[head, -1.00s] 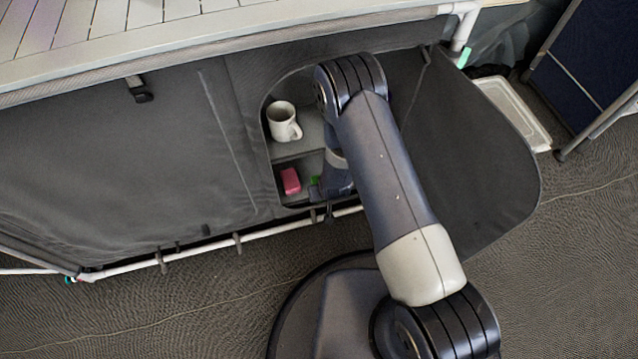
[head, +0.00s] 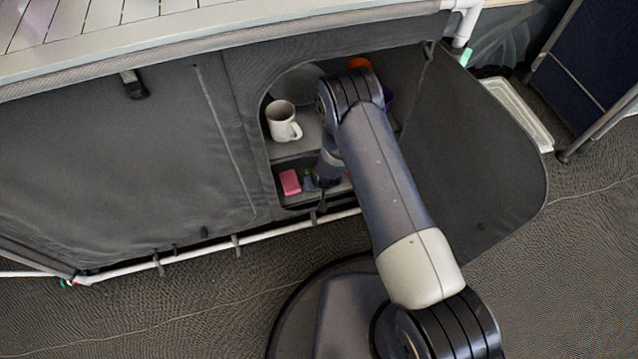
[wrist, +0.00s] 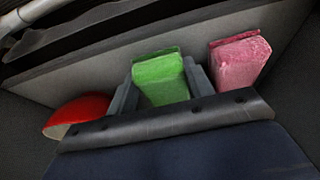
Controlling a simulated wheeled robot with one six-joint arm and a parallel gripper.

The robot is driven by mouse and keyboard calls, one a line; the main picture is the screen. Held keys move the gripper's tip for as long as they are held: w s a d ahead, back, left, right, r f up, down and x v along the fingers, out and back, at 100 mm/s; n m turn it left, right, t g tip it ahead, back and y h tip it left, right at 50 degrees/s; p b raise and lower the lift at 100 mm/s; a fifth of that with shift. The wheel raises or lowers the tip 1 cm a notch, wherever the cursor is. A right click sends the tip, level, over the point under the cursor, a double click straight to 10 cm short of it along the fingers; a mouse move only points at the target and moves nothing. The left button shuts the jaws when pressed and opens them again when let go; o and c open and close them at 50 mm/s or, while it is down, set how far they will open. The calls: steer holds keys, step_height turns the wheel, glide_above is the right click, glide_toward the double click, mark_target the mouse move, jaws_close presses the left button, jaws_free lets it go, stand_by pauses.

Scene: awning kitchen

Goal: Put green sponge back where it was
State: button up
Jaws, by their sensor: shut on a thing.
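The green sponge (wrist: 160,80) is between the two fingers of my gripper (wrist: 160,88) in the wrist view, and the gripper is shut on it. In the head view my gripper (head: 314,180) is inside the lower shelf of the cabinet, and only a small dark green bit of the sponge (head: 308,177) shows beside it. A pink sponge (head: 290,182) stands just left of it on the lower shelf. In the wrist view the pink sponge (wrist: 240,60) is to the right of the green one, with a gap between. Whether the green sponge touches the shelf cannot be told.
A red rounded thing (wrist: 78,114) lies on the other side of my gripper in the wrist view. The fabric door flap (head: 480,150) hangs open at right.

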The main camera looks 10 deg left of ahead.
steer(key=shift+f, duration=0.2)
steer(key=o, duration=1)
steer(key=shift+o, duration=0.2)
steer(key=shift+r, duration=0.1)
steer(key=shift+r, duration=0.35)
steer(key=p+v, duration=0.4)
steer(key=v, duration=0.7)
steer(key=shift+r, duration=0.25)
steer(key=shift+s+d, duration=0.15)
